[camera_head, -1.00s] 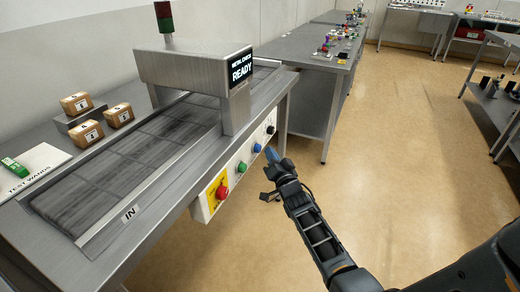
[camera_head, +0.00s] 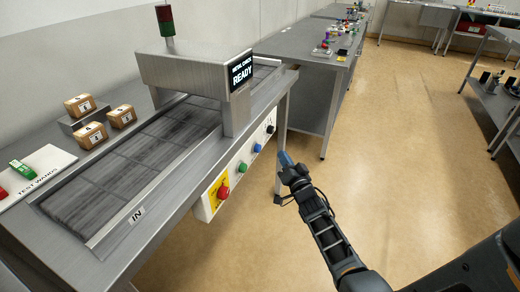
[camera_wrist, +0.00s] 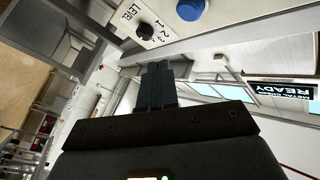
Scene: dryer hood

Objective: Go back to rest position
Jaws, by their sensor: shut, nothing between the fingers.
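My gripper (camera_head: 284,160) is in the open space to the right of the metal check machine's front panel, near the black knob end. It is shut and empty. In the wrist view its fingers (camera_wrist: 158,85) are together and point at the underside of the panel, apart from it. The metal check machine (camera_head: 195,75) spans the belt, and its display reads READY. The control panel (camera_head: 238,170) has a red button on yellow, a green button, a blue button and a black knob. The blue button (camera_wrist: 191,9) and black knob (camera_wrist: 145,31) also show in the wrist view.
Several boxes (camera_head: 122,116) stand left of the belt (camera_head: 130,150). A green test wand (camera_head: 23,169) and a red one lie on the white mat (camera_head: 52,164). A steel table (camera_head: 312,60) stands behind. The floor (camera_head: 400,160) right of my arm is clear.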

